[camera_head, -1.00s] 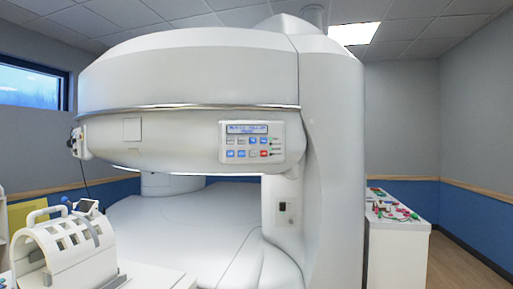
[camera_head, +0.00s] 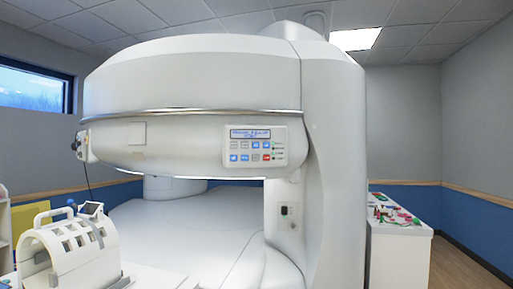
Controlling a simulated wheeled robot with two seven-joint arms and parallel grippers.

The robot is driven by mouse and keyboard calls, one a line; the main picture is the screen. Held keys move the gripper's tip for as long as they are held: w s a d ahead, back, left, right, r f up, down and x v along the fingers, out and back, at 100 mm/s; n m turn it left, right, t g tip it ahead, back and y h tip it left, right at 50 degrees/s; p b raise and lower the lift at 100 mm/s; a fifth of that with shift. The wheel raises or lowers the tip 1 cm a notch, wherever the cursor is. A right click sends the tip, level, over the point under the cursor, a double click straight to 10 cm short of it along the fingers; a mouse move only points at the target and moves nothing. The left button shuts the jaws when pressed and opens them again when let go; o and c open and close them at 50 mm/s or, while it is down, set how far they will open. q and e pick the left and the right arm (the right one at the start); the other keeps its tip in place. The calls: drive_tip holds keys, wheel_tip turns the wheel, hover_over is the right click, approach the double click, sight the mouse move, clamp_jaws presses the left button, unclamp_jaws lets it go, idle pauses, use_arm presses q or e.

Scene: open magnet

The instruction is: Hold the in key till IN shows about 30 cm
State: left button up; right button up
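The open magnet (camera_head: 190,75) fills the middle of the head view, with a large white upper disc and a column on its right. Its control panel (camera_head: 253,146) is on the front of the upper disc, to the right. The panel has a blue display (camera_head: 250,134) at the top, with text too small to read. Below it are two rows of small keys, white and blue, with one red key at the lower right. I cannot tell which is the in key. Neither of my grippers is in view.
A white slotted coil with a handle (camera_head: 62,243) stands at the lower left on a white surface. A white cabinet (camera_head: 398,262) with small coloured items on top stands right of the magnet. Open floor (camera_head: 455,268) shows at the far right.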

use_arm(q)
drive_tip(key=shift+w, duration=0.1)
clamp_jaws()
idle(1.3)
